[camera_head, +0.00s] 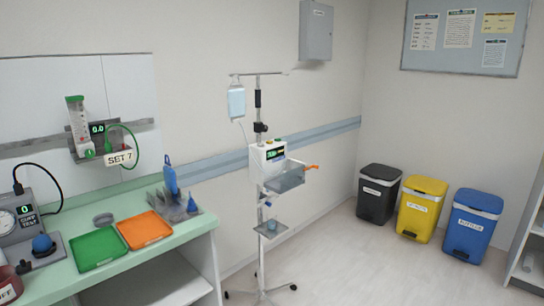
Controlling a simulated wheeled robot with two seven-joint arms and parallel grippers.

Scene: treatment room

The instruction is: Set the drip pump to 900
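The drip pump (258,158) is a white box on a wheeled pole stand (261,215) near the middle of the view. Its dark display (275,154) shows green digits too small to read. Coloured knobs or buttons, one green and one yellowish, sit on its top. A grey tray (286,181) is fixed below its front, with an orange part (311,167) at the right. A pale blue drip bag (236,103) hangs from the pole's left hook, with a thin tube below it. Neither of my grippers is in view.
A counter (190,229) at left holds a green tray (98,249), an orange tray (144,229) and a gauge device (25,222). Black, yellow and blue bins (473,226) stand along the right wall. Open floor (350,265) lies before the stand and bins.

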